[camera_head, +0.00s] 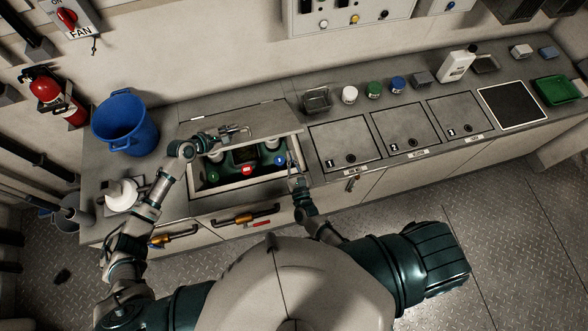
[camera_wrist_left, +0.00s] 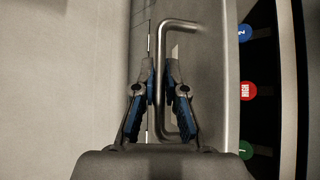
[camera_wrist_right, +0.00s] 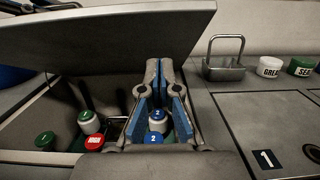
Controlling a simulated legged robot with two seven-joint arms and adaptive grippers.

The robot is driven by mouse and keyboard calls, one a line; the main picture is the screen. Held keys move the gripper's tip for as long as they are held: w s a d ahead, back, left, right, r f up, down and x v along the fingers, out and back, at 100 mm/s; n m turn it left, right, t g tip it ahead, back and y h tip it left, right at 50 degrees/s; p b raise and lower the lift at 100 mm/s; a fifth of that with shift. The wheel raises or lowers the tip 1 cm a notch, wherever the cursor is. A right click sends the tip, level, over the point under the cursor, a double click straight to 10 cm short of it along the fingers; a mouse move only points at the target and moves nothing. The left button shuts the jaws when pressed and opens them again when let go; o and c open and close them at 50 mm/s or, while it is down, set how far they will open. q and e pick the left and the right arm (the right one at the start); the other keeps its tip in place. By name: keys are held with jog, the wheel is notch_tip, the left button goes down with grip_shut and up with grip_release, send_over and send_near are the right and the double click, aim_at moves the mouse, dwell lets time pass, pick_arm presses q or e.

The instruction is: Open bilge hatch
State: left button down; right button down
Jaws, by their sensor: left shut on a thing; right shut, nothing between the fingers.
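The grey bilge hatch lid (camera_head: 268,133) is raised at a tilt over an opening in the counter; it also shows in the right wrist view (camera_wrist_right: 110,35). My left gripper (camera_head: 240,130) is shut on the lid's metal bar handle (camera_wrist_left: 162,100), with the bar between its fingers. Inside the opening are a red HIGH button (camera_head: 247,169), a green cap (camera_head: 213,176), a blue cap (camera_head: 280,161) and pale cylinders. My right gripper (camera_head: 292,172) is shut and empty at the opening's right end, its fingertips (camera_wrist_right: 160,65) near the lid's lower edge. Whether they touch the lid I cannot tell.
A blue bucket (camera_head: 125,125) stands left of the opening. Numbered closed panels (camera_head: 343,140), a wire-handled metal tray (camera_head: 317,101) and several small jars (camera_head: 374,90) are to the right. Orange-handled valves (camera_head: 235,219) sit on the counter front.

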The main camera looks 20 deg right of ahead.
jog(key=shift+w+r, duration=1.8)
jog(key=shift+w, duration=0.15)
